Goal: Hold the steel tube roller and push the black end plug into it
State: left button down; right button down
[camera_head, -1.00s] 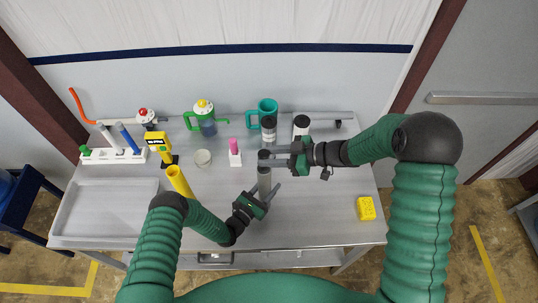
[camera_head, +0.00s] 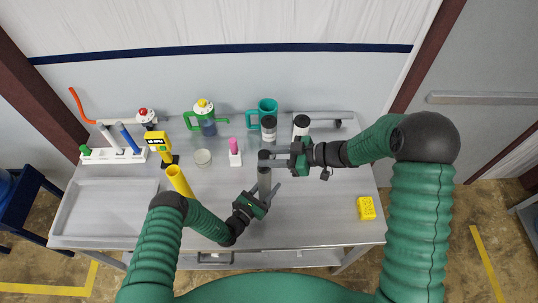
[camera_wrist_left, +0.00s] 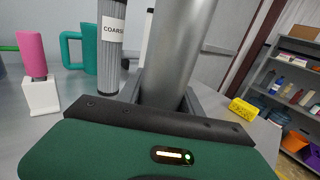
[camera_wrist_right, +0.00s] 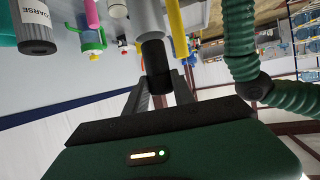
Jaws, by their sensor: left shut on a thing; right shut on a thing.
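The steel tube roller (camera_head: 264,183) stands roughly upright over the table. My left gripper (camera_head: 264,194) is shut around its lower part, and the grey tube (camera_wrist_left: 180,55) rises from between those fingers in the left wrist view. The black end plug (camera_wrist_right: 155,58) is at the tube's other end, in line with the grey tube (camera_wrist_right: 147,17) in the right wrist view. My right gripper (camera_wrist_right: 162,92) is shut on the plug, directly above the tube in the head view. Plug and tube appear to meet; how deep the plug sits inside is hidden.
A filter labelled COARSE (camera_wrist_left: 111,50) and a teal mug (camera_head: 267,107) stand behind the grippers. A pink-topped holder (camera_head: 235,155) and a yellow tube (camera_head: 179,181) are to the left. A yellow block (camera_head: 366,208) lies at the right. The table's front middle is mostly clear.

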pick_arm(q)
jog(key=shift+s+f, duration=0.1)
jog(key=shift+f, duration=0.05)
pick_arm(e)
jog(key=shift+f, duration=2.35)
jog(key=c, duration=1)
grip_release()
jog(key=v, duration=1.2)
pick_arm(q)
jog(key=c, duration=1.2)
grip_release()
jog(key=o, duration=0.5)
pick_arm(e)
jog(key=shift+w+f, duration=0.1)
